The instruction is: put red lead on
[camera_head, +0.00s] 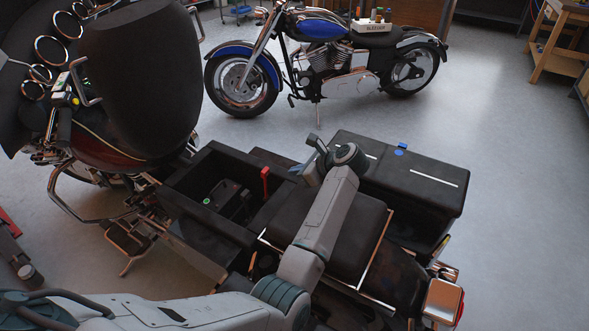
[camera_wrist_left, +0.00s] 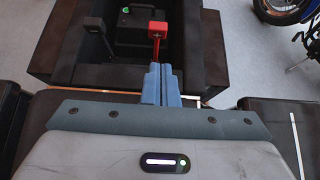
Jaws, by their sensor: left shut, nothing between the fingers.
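The red lead (camera_head: 265,172) stands upright at the right inner side of the open compartment (camera_head: 200,165) of the near motorcycle. In the left wrist view the red lead (camera_wrist_left: 157,30) shows a red head with a pale plus mark on a thin red stem. A dark battery (camera_head: 228,203) with a small green light sits down in the compartment, and it also shows in the left wrist view (camera_wrist_left: 139,36). My left gripper (camera_head: 308,165) is shut and empty above the seat, right of the red lead and apart from it. Its blue fingers (camera_wrist_left: 158,80) touch each other. My right gripper is out of view.
A black saddlebag (camera_head: 415,180) with a blue spot on its lid is right of the gripper. The seat (camera_head: 345,235) lies under my left arm. A dark rounded part (camera_head: 140,75) rises at left. A blue motorcycle (camera_head: 322,60) stands behind; floor at right is clear.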

